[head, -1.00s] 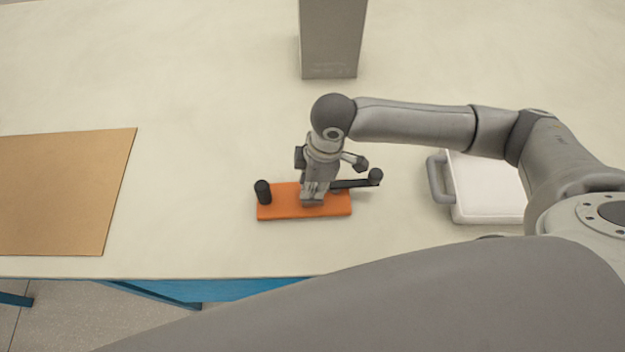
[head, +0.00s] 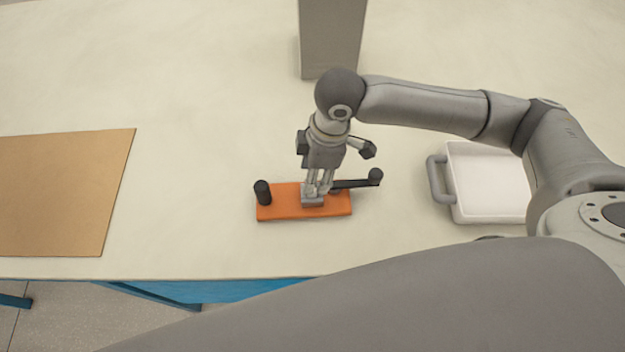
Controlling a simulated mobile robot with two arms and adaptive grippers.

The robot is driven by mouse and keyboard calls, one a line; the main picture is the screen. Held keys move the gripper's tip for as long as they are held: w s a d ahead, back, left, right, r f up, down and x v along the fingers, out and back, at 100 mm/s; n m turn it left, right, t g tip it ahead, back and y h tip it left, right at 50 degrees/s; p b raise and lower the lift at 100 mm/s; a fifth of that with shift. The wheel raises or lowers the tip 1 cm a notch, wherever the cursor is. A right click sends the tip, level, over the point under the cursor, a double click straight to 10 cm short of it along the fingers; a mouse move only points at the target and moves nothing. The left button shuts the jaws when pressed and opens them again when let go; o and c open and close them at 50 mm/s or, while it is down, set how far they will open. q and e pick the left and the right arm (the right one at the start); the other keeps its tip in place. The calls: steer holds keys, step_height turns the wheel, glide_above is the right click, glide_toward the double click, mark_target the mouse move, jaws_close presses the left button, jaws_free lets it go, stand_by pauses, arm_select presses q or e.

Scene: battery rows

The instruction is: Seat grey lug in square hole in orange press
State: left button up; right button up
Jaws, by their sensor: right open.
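The orange press (head: 280,206) lies flat on the table, with a black post (head: 262,192) at its left end and a black lever (head: 352,183) with a round knob at its right. A small grey lug (head: 312,201) is at the middle of the press. The square hole is hidden, and I cannot tell how deep the lug sits in it. My right gripper (head: 318,189) points down just above the lug, open, with its fingertips close to the lug's top. My left gripper is not in view.
A white tray (head: 447,203) with a grey handle stands to the right, under my right arm. A tall grey block (head: 331,40) stands at the back. A brown board (head: 62,190) lies at the left. The table between board and press is clear.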

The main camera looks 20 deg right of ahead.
step_height(320, 180, up, 7)
steer(key=d, duration=0.1)
steer(key=shift+s+r, duration=0.15)
steer(key=shift+r, duration=0.05)
steer(key=shift+s+f, duration=0.1)
stand_by(0.4)
